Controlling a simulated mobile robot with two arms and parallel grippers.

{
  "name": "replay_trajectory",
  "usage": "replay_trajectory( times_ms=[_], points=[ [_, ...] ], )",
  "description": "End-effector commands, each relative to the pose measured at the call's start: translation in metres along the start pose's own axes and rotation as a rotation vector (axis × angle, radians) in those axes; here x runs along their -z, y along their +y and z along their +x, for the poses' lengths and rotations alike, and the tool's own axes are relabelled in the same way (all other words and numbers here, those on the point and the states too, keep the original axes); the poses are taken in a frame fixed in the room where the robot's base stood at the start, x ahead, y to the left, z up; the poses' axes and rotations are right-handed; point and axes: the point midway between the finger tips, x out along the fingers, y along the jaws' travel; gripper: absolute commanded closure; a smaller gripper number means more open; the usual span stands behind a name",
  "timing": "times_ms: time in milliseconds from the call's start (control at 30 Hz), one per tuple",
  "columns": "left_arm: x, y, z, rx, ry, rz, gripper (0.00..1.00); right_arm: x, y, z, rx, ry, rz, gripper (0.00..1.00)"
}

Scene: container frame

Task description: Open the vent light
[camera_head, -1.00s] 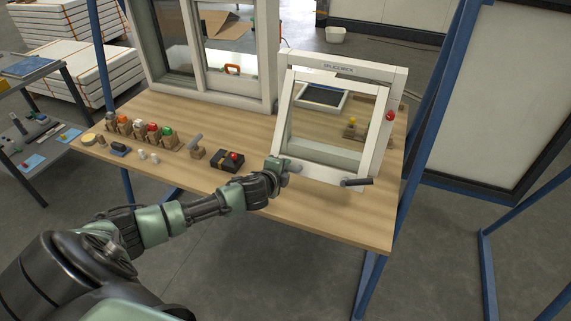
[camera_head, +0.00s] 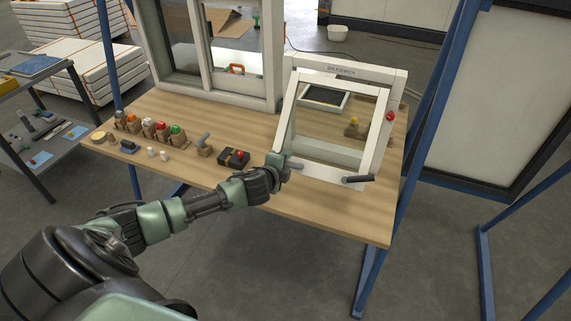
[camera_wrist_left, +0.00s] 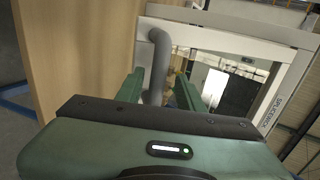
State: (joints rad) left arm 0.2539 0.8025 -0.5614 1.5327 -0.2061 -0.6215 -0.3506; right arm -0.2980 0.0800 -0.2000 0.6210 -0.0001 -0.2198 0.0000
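The vent light is a small white-framed window (camera_head: 347,71) on the right part of the bench, with its inner sash (camera_head: 290,115) tilted out of line with the frame. My left gripper (camera_head: 280,163) is at the grey handle. In the left wrist view my left gripper's green fingers (camera_wrist_left: 160,92) stand apart on either side of the curved grey handle (camera_wrist_left: 158,55), with a gap on the right side. My right gripper is out of view.
Blue posts (camera_head: 425,130) stand close on the right. The bench front is clear.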

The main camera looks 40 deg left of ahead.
Motion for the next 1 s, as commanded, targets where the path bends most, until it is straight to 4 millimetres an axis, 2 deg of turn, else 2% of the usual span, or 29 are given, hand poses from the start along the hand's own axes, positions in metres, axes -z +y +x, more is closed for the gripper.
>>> replay_trajectory(
  times_ms=[367, 467, 800, 1000],
  points=[
    [-0.001, 0.002, -0.004, -0.003, -0.001, -0.001, 0.61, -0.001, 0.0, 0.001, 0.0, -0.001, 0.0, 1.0],
    [-0.001, 0.003, -0.014, -0.002, 0.0, -0.001, 0.61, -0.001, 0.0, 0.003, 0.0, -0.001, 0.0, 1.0],
    [-0.001, 0.002, -0.066, -0.001, 0.0, 0.0, 0.61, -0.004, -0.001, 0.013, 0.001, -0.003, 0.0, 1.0],
    [0.0, 0.001, -0.079, 0.0, 0.0, -0.001, 0.61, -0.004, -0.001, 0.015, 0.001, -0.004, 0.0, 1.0]
  ],
)
